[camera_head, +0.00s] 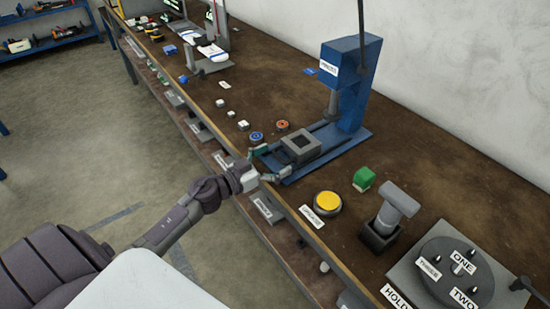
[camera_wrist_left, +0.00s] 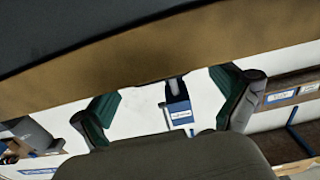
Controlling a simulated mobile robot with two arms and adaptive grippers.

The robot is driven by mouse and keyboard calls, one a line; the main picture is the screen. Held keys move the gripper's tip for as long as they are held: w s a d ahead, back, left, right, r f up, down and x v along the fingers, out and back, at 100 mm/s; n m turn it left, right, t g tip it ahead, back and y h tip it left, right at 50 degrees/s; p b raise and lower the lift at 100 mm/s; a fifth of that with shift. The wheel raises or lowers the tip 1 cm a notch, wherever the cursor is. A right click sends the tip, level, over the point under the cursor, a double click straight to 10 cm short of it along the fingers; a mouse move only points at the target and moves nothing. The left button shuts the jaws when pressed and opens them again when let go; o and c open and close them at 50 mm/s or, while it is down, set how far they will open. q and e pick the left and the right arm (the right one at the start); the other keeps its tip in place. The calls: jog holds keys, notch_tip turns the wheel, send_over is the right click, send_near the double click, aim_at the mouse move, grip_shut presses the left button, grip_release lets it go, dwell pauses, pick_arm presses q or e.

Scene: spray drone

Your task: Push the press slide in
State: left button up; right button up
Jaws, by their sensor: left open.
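The blue press (camera_head: 348,85) stands on the workbench in the head view, on a blue base plate (camera_head: 345,142). The press slide (camera_head: 301,147), a grey block with a dark square recess, sits on that plate in front of the press column. My left gripper (camera_head: 276,162) is open at the front end of the slide, near the bench edge. Whether its fingers touch the slide is unclear. The wrist view shows its two green fingers (camera_wrist_left: 168,105) spread apart, with the blue press (camera_wrist_left: 178,110) between them. My right gripper is out of view.
A yellow button (camera_head: 327,201), a green block (camera_head: 364,179) and a grey T-shaped piece in a dark holder (camera_head: 379,237) stand to the right. A round numbered dial (camera_head: 457,272) is at lower right. Blue (camera_head: 256,137) and orange (camera_head: 282,125) buttons lie left of the slide.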

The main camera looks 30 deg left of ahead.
aim_at(286, 159)
pick_arm(q)
jog(key=shift+c, duration=0.2)
jog(key=c, duration=1.6)
jog(key=shift+w+d+r, duration=0.15)
jog(key=shift+w, duration=0.2)
jog(key=shift+p+x, duration=0.65)
jog(key=shift+x, duration=0.6)
jog(key=shift+w+d, duration=0.15)
jog(key=shift+w, duration=0.2)
jog(key=o, duration=1.6)
jog(key=shift+s, duration=0.1)
jog(key=shift+o, duration=0.2)
